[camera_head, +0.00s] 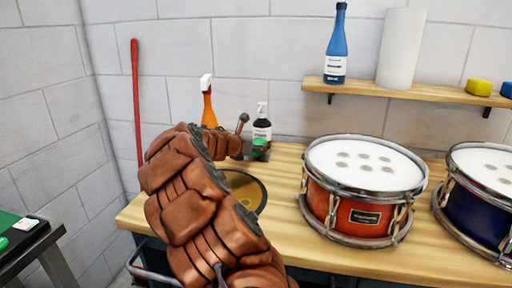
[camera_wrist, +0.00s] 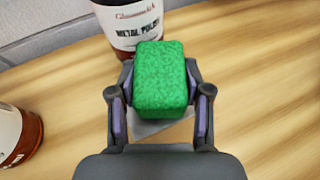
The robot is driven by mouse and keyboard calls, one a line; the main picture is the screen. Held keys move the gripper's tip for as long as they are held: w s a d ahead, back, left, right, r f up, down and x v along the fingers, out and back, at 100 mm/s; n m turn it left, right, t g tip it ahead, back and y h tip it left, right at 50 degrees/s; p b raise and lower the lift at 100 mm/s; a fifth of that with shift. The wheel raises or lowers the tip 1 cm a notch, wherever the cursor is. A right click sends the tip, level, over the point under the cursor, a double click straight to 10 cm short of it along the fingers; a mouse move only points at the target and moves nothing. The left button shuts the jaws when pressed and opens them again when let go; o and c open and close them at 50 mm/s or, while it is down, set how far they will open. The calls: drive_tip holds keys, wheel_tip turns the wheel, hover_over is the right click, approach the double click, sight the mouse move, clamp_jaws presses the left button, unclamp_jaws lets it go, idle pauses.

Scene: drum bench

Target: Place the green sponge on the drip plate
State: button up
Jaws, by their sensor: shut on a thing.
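The green sponge (camera_wrist: 161,80) is held between the two fingers of my gripper (camera_wrist: 160,100) in the wrist view. It also shows as a small green patch (camera_head: 260,144) in the head view, in front of the dark bottle. A flat grey piece (camera_wrist: 158,128) shows partly below the sponge on the wooden bench; it looks like the drip plate, mostly hidden by the sponge and gripper. I cannot tell whether the sponge touches it. My arm covers part of the bench in the head view.
A metal polish bottle (camera_wrist: 130,28) stands just beyond the sponge; an orange spray bottle (camera_head: 209,108) stands left of it. A dark round disc (camera_head: 252,187) lies partly behind my arm. A red drum (camera_head: 360,213) and a blue drum (camera_head: 480,222) stand right.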

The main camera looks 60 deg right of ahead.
drive_tip(key=shift+f, duration=0.6)
idle(0.3)
drive_tip(key=o, duration=1)
drive_tip(key=shift+a+r, duration=0.1)
drive_tip(key=v, duration=1.1)
drive_tip(key=shift+a+r, duration=0.15)
drive_tip(key=shift+a, duration=0.2)
drive_tip(key=shift+r, duration=0.1)
